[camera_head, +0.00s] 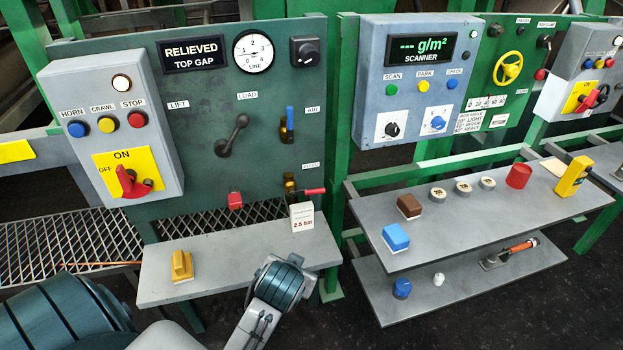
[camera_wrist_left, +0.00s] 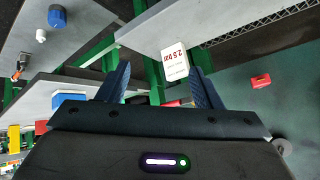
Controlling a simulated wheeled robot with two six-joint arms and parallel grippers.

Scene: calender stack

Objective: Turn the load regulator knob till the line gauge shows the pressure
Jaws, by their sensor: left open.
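The black load regulator knob (camera_head: 305,51) is on the green panel, right of the white round line gauge (camera_head: 254,51). The gauge needle is too small to read surely. A white card reading 2.5 bar (camera_head: 302,217) stands at the right end of the grey shelf below; it also shows in the left wrist view (camera_wrist_left: 175,62). My left gripper (camera_wrist_left: 158,68) is open, with the card beyond its fingers and nothing seen held. My left arm is low in front of the shelf in the head view, well below the knob. My right gripper is in neither view.
A grey load lever (camera_head: 232,135), a blue-handled air valve (camera_head: 288,124) and a red-handled valve (camera_head: 312,191) project from the panel below the knob. A yellow block (camera_head: 182,265) is on the shelf (camera_head: 225,250). The space before the knob looks clear.

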